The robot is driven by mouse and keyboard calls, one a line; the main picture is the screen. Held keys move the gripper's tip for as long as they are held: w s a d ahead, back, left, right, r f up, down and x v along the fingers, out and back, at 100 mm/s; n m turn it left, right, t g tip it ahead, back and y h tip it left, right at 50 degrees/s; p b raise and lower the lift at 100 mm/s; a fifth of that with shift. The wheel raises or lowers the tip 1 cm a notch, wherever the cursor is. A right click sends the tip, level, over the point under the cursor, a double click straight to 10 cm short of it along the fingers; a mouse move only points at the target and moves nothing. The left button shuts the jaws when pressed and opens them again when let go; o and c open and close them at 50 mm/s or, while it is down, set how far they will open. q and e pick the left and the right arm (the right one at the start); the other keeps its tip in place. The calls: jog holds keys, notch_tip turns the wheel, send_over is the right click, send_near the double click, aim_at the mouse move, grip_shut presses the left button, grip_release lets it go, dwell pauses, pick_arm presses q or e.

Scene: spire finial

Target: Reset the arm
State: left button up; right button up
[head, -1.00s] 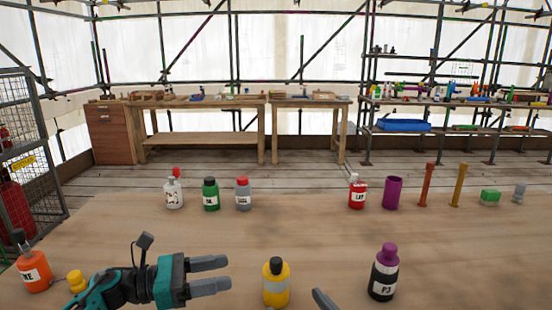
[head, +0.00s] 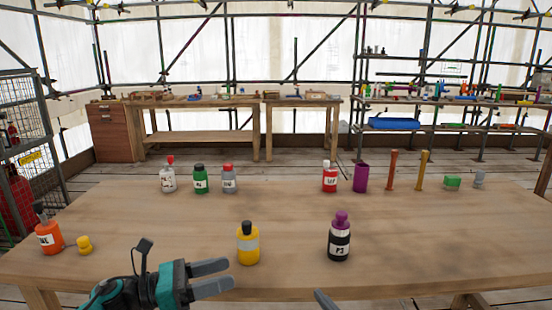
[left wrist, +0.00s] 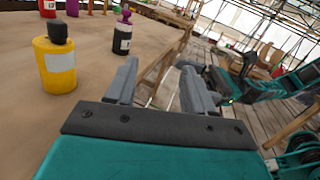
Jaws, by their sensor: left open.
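My left gripper (head: 212,279) is open and empty at the front edge of the wooden table in the head view. Its two grey fingers stand apart in the left wrist view (left wrist: 158,88), with nothing between them. Only one grey fingertip of my right gripper (head: 324,299) shows at the bottom of the head view. A yellow bottle with a black cap (head: 248,245) stands on the table, beyond and right of the left gripper. A black bottle with a purple cap (head: 339,240) stands further right. Both bottles are upright and apart from the grippers.
Workbenches (head: 205,103) stand behind. The table's middle is clear.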

pick_arm(q)
jog(key=s+a+f+m+t+y+p, duration=0.1)
jog(key=s+a+f+m+t+y, duration=0.1)
jog(key=s+f+m+y, duration=0.5)
jog(key=s+a+f+m+t+y+p, duration=0.2)
jog(key=s+f+m+y, duration=0.6)
jog(key=m, duration=1)
jog(key=s+a+f, duration=0.2)
jog(key=s+f, duration=0.2)
jog(key=s, duration=0.1)
jog(key=shift+s+a+m+t+y, duration=0.25)
jog(key=shift+a+m+t+y, duration=0.05)
jog(key=shift+a+m+t, duration=0.1)
pick_arm(e)
jog(key=s+d+f+n+g+h, duration=0.2)
jog(key=s+d+f+n, duration=0.4)
jog(key=n, duration=0.9)
jog(key=s+d+f+n+g+h, duration=0.3)
jog(key=s+d+f+n, duration=0.3)
jog(key=n, duration=1)
jog(key=s+f+h, duration=0.1)
jog(key=s, duration=0.2)
jog(key=shift+s+d+f+h, duration=0.3)
jog(key=shift+s+f, duration=0.1)
